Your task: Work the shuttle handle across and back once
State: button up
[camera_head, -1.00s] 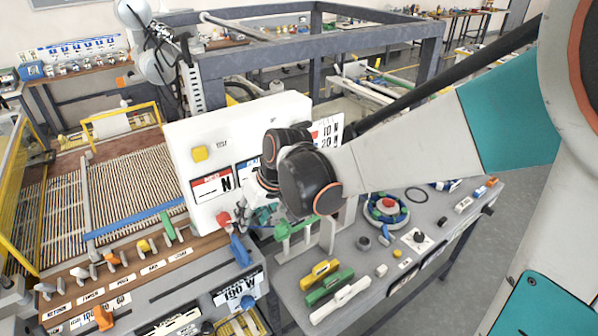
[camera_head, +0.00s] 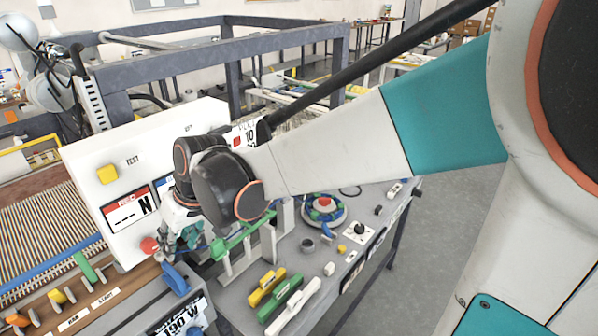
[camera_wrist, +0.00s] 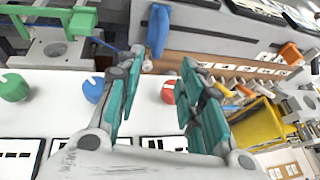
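In the head view my gripper (camera_head: 190,230) is partly hidden by my wrist, above and slightly right of the blue handle. I see no contact with the handle.
A white panel (camera_head: 120,212) with a yellow test button (camera_head: 107,174) and a red knob (camera_head: 149,245) stands close to my gripper. The red knob (camera_wrist: 167,92) shows between the fingers. A grey bench (camera_head: 325,250) with yellow, green and white handles lies to the right.

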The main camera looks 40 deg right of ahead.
aim_at(172, 269)
jog(key=b+x, duration=0.2)
jog(key=x, duration=0.9)
jog(key=shift+f, duration=0.25)
jog(key=shift+c, duration=0.6)
grip_shut()
